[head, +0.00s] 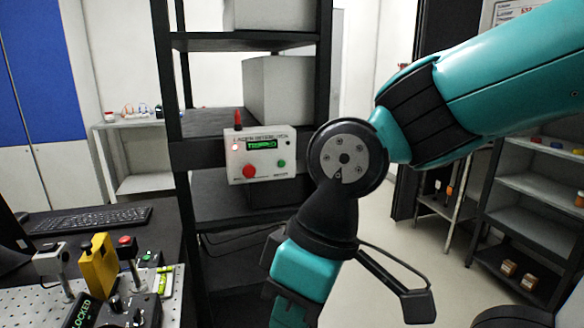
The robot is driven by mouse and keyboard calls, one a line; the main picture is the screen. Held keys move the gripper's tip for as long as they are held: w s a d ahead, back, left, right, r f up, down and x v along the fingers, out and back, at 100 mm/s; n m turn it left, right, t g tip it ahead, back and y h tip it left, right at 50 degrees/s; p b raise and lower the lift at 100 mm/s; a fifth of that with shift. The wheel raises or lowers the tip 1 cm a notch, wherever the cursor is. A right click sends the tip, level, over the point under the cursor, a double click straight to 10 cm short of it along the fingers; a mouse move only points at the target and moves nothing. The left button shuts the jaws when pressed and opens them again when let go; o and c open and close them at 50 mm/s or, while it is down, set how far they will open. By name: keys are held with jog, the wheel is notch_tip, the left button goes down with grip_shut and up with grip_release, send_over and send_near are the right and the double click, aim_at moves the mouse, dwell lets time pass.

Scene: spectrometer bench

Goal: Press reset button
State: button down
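A pale control box (260,154), its title blurred but seeming to read laser interlock, is fixed to the black rack. It has a red button (250,171) at lower left and a smaller green button (281,163) at lower right. The label under the green button is too small to read surely. My teal and black arm comes from the upper right and bends down just right of the box. My gripper's fingertips are not seen.
The black rack (325,60) holds grey boxes. An optical bench (178,300) with mounts and a red-topped post stands at lower left, near a keyboard (90,219). Shelves (535,190) stand at right. Floor (410,245) is open between rack and shelves.

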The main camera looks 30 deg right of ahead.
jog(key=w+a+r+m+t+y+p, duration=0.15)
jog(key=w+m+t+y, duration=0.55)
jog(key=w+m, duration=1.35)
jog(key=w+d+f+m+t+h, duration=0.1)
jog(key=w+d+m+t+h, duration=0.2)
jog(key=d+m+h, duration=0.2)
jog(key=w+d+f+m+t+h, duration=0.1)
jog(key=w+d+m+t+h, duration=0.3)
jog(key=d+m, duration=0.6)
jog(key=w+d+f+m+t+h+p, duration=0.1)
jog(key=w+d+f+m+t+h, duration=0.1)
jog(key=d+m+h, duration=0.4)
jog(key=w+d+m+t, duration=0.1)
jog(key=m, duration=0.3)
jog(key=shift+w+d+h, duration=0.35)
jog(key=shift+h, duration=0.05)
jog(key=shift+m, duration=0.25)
